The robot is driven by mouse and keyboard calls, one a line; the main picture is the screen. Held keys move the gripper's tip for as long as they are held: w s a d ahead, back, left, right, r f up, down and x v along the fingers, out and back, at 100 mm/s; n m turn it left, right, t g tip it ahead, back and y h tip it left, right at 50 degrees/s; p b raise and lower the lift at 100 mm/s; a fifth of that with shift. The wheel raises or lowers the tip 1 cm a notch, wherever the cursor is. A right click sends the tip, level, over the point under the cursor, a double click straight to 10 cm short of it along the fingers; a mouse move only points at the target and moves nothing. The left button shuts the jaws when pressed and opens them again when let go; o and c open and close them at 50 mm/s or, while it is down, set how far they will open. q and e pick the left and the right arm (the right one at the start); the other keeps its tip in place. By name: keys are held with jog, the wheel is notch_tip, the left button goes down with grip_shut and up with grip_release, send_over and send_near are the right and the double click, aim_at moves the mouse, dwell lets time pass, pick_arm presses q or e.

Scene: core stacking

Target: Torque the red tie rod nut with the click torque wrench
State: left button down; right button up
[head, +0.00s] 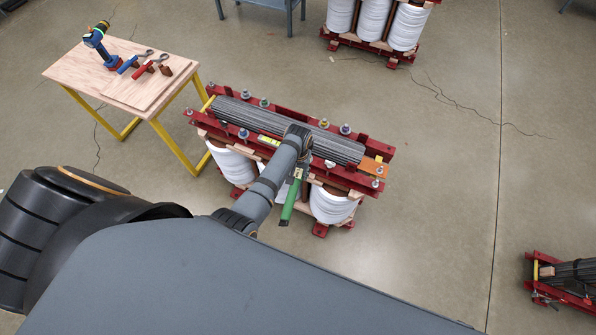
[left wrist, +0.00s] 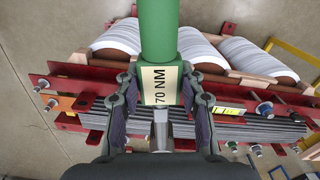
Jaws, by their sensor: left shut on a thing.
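The click torque wrench (left wrist: 158,30) has a green handle and a label reading 70 NM. My left gripper (left wrist: 158,88) is shut on it, one finger on each side of the label. Its grey metal part points down the left wrist view over the core's steel sheets. In the head view the green handle (head: 288,208) hangs out beside my left gripper (head: 299,168), in front of the transformer core (head: 290,125). Tie rod nuts with coloured marks, such as a yellow one (head: 324,123), sit along its red clamps. I cannot make out a red nut. My right gripper is not in view.
A wooden table (head: 62,70) with yellow legs stands at the upper left, bearing a blue drill (head: 98,45) and blue-handled and red-handled tools (head: 142,70). Another core (head: 375,25) is behind, and one (head: 565,275) is at the right. The floor between is clear.

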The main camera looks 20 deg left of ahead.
pick_arm(q)
jog(key=shift+w+f+b, duration=0.1)
jog(key=shift+f+b, duration=1.15)
jog(key=shift+f, duration=0.55)
jog(key=shift+f+b, duration=0.35)
jog(key=shift+f, duration=0.25)
jog(key=shift+p, duration=0.3)
jog(key=shift+r+p, duration=0.1)
jog(key=shift+p, duration=0.4)
